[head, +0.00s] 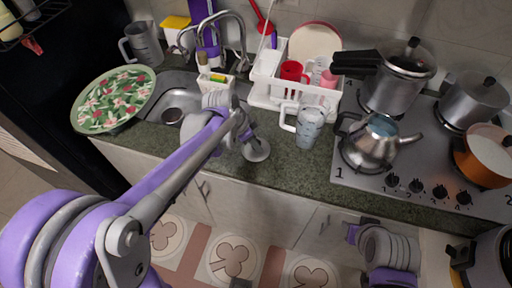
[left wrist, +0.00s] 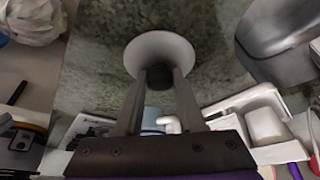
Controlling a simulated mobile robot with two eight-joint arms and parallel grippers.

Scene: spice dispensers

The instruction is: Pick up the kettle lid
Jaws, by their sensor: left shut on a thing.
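The kettle lid (head: 257,151) is a small silver disc with a dark knob. My left gripper (head: 249,132) is shut on it, over the counter in front of the sink. In the left wrist view the fingers (left wrist: 158,75) close on the dark knob, with the pale round lid (left wrist: 160,47) beyond them. I cannot tell whether the lid touches the counter. The silver kettle (head: 372,152) stands on the front left of the stove, its spout to the right; its top shows a bluish patch. Part of my right arm shows low on the right; its jaws are not clear.
A measuring jug (head: 307,128) stands between the lid and the kettle. Behind it is a white dish rack (head: 264,88) with cups. A pressure cooker (head: 398,80) stands behind the kettle, an orange pan (head: 482,165) to its right. The sink (head: 180,88) and a floral plate (head: 82,110) are left.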

